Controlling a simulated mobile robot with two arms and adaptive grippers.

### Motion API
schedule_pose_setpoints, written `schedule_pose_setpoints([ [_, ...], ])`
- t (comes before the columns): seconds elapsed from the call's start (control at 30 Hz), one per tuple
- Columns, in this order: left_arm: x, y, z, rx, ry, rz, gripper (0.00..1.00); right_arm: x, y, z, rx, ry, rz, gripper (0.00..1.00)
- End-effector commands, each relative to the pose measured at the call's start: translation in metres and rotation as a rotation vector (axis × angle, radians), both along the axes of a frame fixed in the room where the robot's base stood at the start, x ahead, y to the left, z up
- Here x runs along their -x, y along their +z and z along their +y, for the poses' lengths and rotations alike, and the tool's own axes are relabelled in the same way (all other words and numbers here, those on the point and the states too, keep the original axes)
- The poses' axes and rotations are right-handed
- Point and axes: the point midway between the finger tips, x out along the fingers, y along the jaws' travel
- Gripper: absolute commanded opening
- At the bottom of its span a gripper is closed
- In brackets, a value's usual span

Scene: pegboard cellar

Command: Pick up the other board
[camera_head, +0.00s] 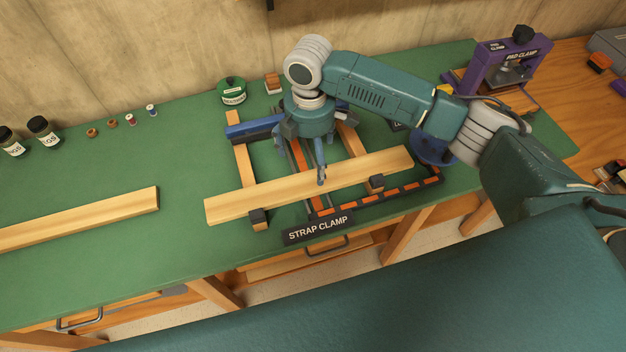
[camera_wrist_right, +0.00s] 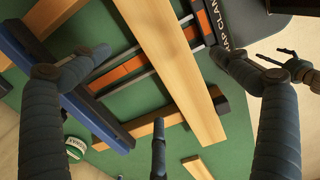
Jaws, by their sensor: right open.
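One pale board (camera_head: 235,206) lies across the strap clamp (camera_head: 333,212), resting over its wooden bars. Another pale board (camera_head: 85,217) lies on the green mat at the left, apart from the clamp; its left end is cut off by the picture edge. My right gripper (camera_head: 307,165) is open above the strap clamp, pointing down, with one finger in front of the clamp's board. In the right wrist view its dark fingers (camera_wrist_right: 160,80) are spread wide, and the board on the clamp (camera_wrist_right: 175,65) runs between them with nothing gripped.
A green round tin (camera_head: 232,91) and a small wooden block stand behind the clamp. Dark jars (camera_head: 42,130) and small spools stand at the back left. A purple pad clamp (camera_head: 500,62) stands at the back right. The green mat (camera_head: 110,165) is clear around the left board.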

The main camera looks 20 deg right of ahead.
Motion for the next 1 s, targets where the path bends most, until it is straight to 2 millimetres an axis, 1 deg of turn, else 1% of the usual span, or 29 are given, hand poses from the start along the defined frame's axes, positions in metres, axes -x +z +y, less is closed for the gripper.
schedule_pose_setpoints([
  [0.1, 0.000, 0.005, 0.001, -0.001, 0.000, 0.001, 0.95, 0.000, -0.014, 0.000, 0.000, 0.000, 0.000, 0.99],
  [0.23, 0.000, 0.007, 0.001, -0.001, 0.000, 0.001, 0.95, 0.000, -0.023, 0.000, 0.000, -0.001, -0.001, 0.99],
  [0.33, 0.001, 0.015, 0.001, -0.001, 0.000, 0.001, 0.95, 0.003, -0.032, 0.000, 0.001, -0.001, 0.001, 0.99],
  [0.47, 0.001, 0.027, 0.001, -0.001, 0.000, 0.002, 0.95, 0.005, -0.052, -0.001, 0.001, -0.001, 0.001, 0.99],
  [0.5, 0.001, 0.026, 0.001, -0.001, 0.000, 0.002, 0.95, 0.005, -0.059, -0.001, 0.000, -0.001, 0.001, 0.99],
  [0.6, 0.001, 0.028, 0.001, -0.001, 0.000, 0.002, 0.95, 0.004, -0.069, 0.000, 0.000, 0.000, -0.002, 0.99],
  [0.7, 0.001, 0.028, 0.001, -0.001, 0.000, 0.002, 0.95, 0.004, -0.074, -0.001, 0.000, 0.000, -0.004, 0.99],
  [0.87, 0.001, 0.027, 0.001, -0.001, -0.001, 0.002, 0.95, 0.004, -0.074, -0.001, -0.001, 0.000, -0.004, 0.99],
  [0.93, 0.002, 0.027, 0.001, -0.001, -0.001, 0.003, 0.95, 0.004, -0.074, -0.001, -0.001, 0.000, -0.004, 0.89],
  [1.0, 0.002, 0.027, 0.001, -0.001, -0.001, 0.003, 0.95, 0.004, -0.074, -0.001, -0.001, 0.000, -0.004, 0.75],
])
